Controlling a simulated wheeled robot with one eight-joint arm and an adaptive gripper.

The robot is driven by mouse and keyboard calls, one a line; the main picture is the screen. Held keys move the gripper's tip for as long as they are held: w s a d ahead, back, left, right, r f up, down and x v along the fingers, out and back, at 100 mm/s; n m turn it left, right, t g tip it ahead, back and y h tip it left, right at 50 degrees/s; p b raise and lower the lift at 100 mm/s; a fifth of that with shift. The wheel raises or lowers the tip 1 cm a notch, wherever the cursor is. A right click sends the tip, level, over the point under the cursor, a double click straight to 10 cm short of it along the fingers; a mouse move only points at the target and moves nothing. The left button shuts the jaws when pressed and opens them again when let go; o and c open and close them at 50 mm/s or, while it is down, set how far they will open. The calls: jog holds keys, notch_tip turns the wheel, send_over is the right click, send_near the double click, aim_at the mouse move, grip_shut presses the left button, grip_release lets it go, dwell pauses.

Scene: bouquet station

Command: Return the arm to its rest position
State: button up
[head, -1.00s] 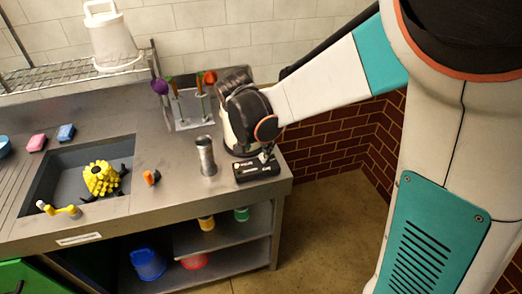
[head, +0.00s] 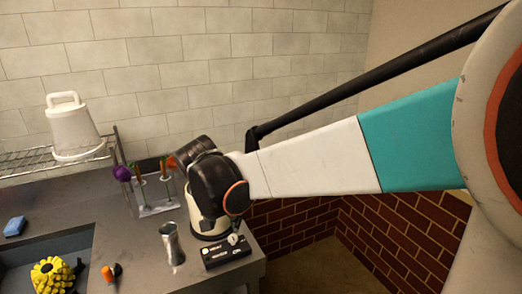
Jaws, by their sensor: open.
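My arm comes in from the right as a white and teal link. It ends in a dark joint with an orange ring over the right end of the metal counter (head: 125,210). My gripper cannot be made out; the dark joint may hide it. Below the joint is a cream rounded form with a dark band; I cannot tell whether it is part of my arm. A black box with white lettering (head: 222,256) lies in front of it near the counter's right edge. A silver cylinder (head: 173,246) stands upright to the left of the box.
A clear holder (head: 158,210) with several stems, one purple-headed (head: 122,173), stands behind the cylinder. A yellow bundle (head: 52,275) sits in the sink. An orange-and-black item (head: 112,271) and a blue block (head: 15,226) lie nearby. A white bucket (head: 75,130) stands on a wire rack.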

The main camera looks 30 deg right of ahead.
jog(key=s+d+r+n+t+y, duration=0.1)
jog(key=s+n, duration=0.3)
jog(key=s, duration=0.5)
jog(key=s+d+r+n+t+y, duration=0.1)
jog(key=s+n, duration=0.3)
jog(key=s, duration=0.5)
jog(key=shift+s+d+r+t+y, duration=0.2)
jog(key=shift+d+r+t+y, duration=0.3)
jog(key=shift+t, duration=0.4)
